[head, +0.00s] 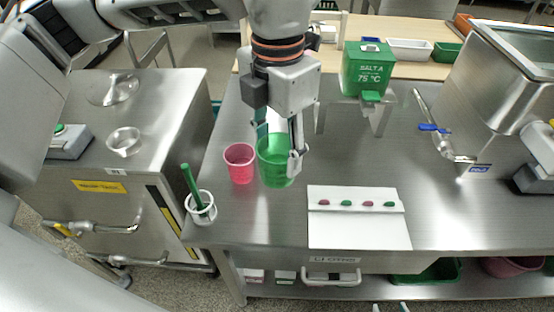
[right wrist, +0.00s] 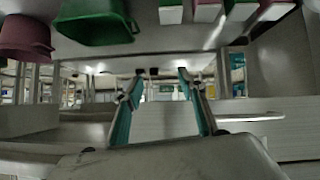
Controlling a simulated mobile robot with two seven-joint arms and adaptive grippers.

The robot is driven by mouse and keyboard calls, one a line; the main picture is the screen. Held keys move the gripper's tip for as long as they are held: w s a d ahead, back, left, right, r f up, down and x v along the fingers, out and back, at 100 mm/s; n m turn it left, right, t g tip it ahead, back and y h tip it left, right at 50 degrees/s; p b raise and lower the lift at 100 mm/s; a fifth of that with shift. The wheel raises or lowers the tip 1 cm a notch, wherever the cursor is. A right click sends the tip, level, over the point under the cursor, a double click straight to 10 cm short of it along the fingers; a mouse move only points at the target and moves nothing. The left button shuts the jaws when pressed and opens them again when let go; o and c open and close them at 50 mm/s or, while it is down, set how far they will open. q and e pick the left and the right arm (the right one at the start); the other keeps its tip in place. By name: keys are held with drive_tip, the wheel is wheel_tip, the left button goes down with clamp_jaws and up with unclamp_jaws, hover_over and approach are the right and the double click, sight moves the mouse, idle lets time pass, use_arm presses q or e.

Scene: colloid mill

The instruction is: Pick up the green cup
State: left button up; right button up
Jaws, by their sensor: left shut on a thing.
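The green cup (head: 274,170) is upright over the steel table, just right of the pink cup (head: 239,163) in the head view. My left gripper (head: 281,145) comes down from above and is shut on the green cup, with one finger showing at the cup's right side. The other finger is partly hidden. I cannot tell whether the cup's base touches the table. My right gripper (right wrist: 165,104) is open and empty in the right wrist view. Only its fingertips show at the bottom edge of the head view (head: 390,307).
A white holder with a green stick (head: 201,208) stands at the table's left edge. A white board (head: 355,229) with small red and green pieces lies to the right. A green box (head: 367,68) on a stand is behind. Bins sit on the shelf below.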

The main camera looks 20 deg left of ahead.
use_arm(q)
drive_tip(key=shift+r+p, duration=0.3)
drive_tip(key=shift+r, duration=2.7)
use_arm(e)
drive_tip(key=shift+w+r, duration=0.1)
drive_tip(key=shift+r, duration=0.25)
